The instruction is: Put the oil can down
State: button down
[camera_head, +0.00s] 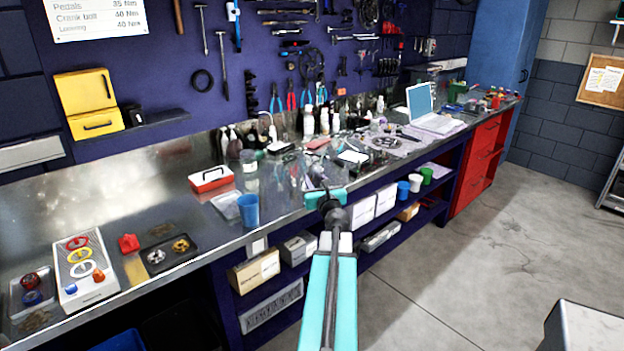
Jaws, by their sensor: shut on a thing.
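My gripper (325,194) reaches out over the front edge of the long metal bench top (282,210), near the middle of the picture. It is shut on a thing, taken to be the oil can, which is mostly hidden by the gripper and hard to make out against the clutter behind. I cannot tell whether it touches the bench.
A blue cup (248,210) and a red and white box (211,179) stand left of my gripper. A black tray (168,254) and white parts tray (85,270) lie farther left. Bottles, tools and a laptop (430,112) crowd the bench behind and right. Bare metal shows at left.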

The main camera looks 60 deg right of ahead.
jog(key=shift+s+a, duration=0.25)
dwell(0.6)
